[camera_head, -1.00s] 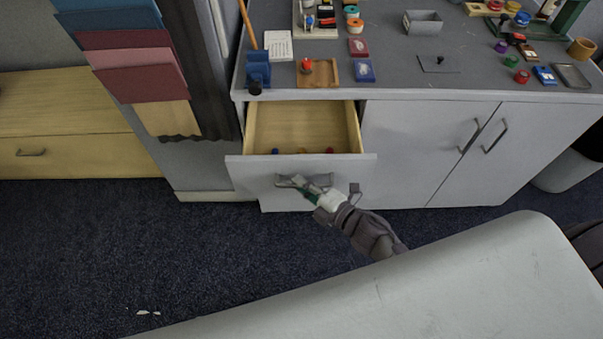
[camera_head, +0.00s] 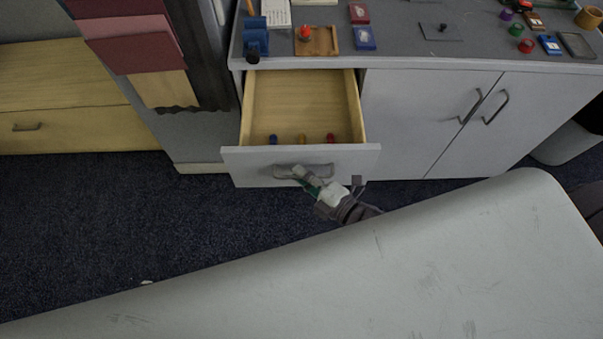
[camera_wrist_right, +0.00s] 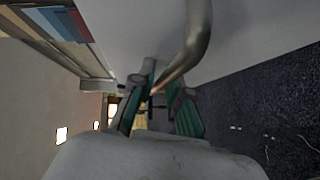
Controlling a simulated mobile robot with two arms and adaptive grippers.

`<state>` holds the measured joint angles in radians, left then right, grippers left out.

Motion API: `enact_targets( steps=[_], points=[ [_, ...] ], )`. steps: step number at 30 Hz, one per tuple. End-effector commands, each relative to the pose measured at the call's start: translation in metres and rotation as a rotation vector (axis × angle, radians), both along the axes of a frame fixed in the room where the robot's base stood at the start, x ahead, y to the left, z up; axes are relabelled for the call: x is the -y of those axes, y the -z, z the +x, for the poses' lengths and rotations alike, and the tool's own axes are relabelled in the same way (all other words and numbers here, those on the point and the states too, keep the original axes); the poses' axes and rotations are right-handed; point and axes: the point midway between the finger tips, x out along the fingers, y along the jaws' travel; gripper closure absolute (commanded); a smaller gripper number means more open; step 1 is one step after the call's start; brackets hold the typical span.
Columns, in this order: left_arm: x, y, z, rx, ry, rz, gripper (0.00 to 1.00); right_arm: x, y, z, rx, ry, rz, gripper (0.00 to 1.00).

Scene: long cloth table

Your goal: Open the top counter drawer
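The top counter drawer (camera_head: 247,159) is pulled well out of the white counter, and its pale wooden inside (camera_head: 300,105) shows. Small blue, yellow and red items lie near its front wall. My right gripper (camera_head: 305,178) is at the bar handle (camera_head: 288,170) on the drawer front. In the right wrist view the metal handle (camera_wrist_right: 196,40) runs down between the green-padded fingers of my right gripper (camera_wrist_right: 160,102), which are closed around it. The exact contact is partly hidden. My left gripper is not in view.
A cabinet with two doors (camera_head: 430,125) is right of the drawer. Stamps, pads and small trays stand on the grey counter top (camera_head: 400,45). A large pale surface (camera_head: 350,275) fills the foreground. Dark carpet (camera_head: 90,220) is clear at the left.

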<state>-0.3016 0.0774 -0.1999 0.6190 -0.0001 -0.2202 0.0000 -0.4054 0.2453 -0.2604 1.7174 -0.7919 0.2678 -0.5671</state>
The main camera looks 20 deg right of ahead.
Motion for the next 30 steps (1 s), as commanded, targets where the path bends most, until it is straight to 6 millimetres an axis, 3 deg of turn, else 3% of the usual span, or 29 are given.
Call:
enact_targets(
  steps=[3, 14, 30],
  points=[
    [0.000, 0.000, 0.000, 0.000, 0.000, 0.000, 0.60, 0.000, 0.000, 0.000, 0.000, 0.000, 0.000, 0.65],
    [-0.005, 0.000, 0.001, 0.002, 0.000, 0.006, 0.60, 0.003, 0.000, -0.006, -0.002, 0.000, 0.000, 0.65],
    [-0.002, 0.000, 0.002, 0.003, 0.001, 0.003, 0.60, 0.051, -0.014, -0.092, -0.003, 0.000, 0.001, 0.65]
  ],
)
